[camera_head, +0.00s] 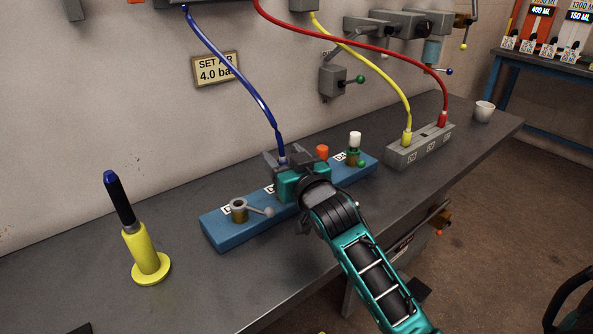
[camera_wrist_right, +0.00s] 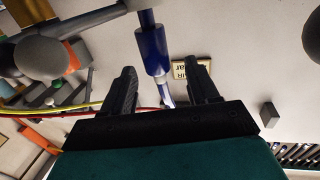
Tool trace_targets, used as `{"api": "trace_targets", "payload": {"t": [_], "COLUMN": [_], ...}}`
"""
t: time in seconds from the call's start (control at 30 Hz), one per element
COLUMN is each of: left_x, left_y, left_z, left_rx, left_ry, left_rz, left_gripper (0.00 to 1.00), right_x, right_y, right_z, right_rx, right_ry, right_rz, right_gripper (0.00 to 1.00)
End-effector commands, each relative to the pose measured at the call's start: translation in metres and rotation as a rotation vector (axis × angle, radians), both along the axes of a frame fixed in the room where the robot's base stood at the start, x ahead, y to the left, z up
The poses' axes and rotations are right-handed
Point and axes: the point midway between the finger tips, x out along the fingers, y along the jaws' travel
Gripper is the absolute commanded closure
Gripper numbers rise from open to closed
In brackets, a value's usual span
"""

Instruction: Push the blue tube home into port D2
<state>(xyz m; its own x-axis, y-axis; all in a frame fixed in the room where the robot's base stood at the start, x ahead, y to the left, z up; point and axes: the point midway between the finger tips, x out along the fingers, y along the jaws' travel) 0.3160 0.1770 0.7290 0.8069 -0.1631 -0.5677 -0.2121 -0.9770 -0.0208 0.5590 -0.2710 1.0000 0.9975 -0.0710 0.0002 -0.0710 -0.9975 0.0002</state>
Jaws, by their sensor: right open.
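The blue tube (camera_head: 232,68) hangs from a grey unit on the wall and runs down to the blue port block (camera_head: 290,212) on the bench. Its lower end goes behind my right gripper (camera_head: 283,160), which is over the middle of the block. In the right wrist view, the tube's blue sleeve (camera_wrist_right: 152,50) and a pale end piece lie between the two spread fingers of the right gripper (camera_wrist_right: 160,70). The fingers look apart from it. The port under the tube is hidden by my gripper, and I cannot read the block's labels or tell how deep the tube sits. My left gripper is out of view.
The block also carries a grey lever valve (camera_head: 239,211), an orange cap (camera_head: 322,152) and a white-topped green fitting (camera_head: 354,150). A yellow stand (camera_head: 147,255) with a dark handle is at left. Yellow (camera_head: 385,79) and red (camera_head: 405,55) hoses run to a grey block (camera_head: 418,150).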

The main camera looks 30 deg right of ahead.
Motion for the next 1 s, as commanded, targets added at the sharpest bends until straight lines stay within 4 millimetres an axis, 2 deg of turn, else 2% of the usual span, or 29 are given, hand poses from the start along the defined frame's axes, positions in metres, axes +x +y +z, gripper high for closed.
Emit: {"api": "trace_targets", "payload": {"t": [0.4, 0.53, 0.73, 1.0], "left_x": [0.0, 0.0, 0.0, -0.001], "left_y": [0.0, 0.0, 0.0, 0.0], "left_z": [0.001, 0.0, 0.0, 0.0], "left_rx": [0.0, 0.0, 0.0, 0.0], "left_ry": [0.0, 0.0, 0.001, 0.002], "left_rz": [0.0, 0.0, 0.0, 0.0], "left_gripper": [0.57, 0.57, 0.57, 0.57], "right_x": [-0.08, -0.1, -0.118, -0.121], "right_y": [0.006, 0.007, 0.008, 0.009], "right_z": [-0.001, -0.001, 0.0, 0.0], "right_rx": [0.001, 0.001, 0.0, 0.0], "right_ry": [0.003, 0.002, 0.001, 0.0], "right_rz": [0.0, 0.0, -0.001, -0.001], "right_gripper": [0.41, 0.41, 0.41, 0.41]}}
